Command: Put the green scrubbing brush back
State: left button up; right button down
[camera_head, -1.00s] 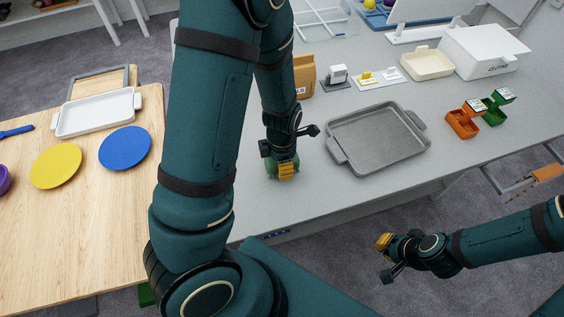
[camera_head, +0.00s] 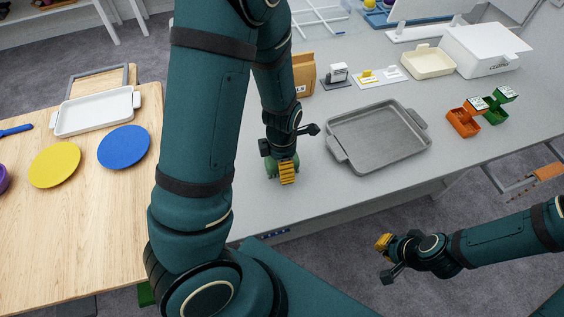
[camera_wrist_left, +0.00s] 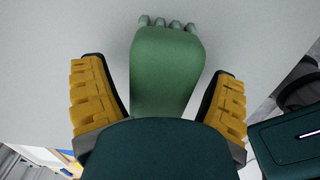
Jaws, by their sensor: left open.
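The green scrubbing brush (camera_wrist_left: 167,75) lies on the grey table between the two yellow-padded fingers of my left gripper (camera_wrist_left: 158,105) in the left wrist view. A gap shows on each side of it, so the gripper is open around it. In the head view my left gripper (camera_head: 286,172) is low at the table's front-left part and hides most of the brush; a bit of green (camera_head: 271,166) shows beside it. My right gripper (camera_head: 384,258) is off the front of the table, over the floor, and no object shows at it. Its finger gap is not clear.
A grey tray (camera_head: 340,157) stands right of my left gripper on the grey table (camera_head: 318,193). Orange (camera_head: 463,123) and green (camera_head: 493,113) small boxes are farther right. A brown box (camera_head: 303,75) is behind. A wooden table (camera_head: 85,215) with plates is at left.

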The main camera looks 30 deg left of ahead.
pick_arm(q)
notch_tip(320, 180, up, 14)
jog(key=p, duration=0.6)
jog(key=shift+s, duration=0.2)
pick_arm(e)
notch_tip(320, 180, up, 7)
jog(key=shift+w+d+f, duration=0.15)
jog(key=shift+w+f, duration=0.05)
jog(key=shift+w, duration=0.15)
pick_arm(q)
jog(key=shift+d+f, duration=0.15)
jog(key=shift+f, duration=0.05)
pick_arm(e)
jog(key=shift+s, duration=0.1)
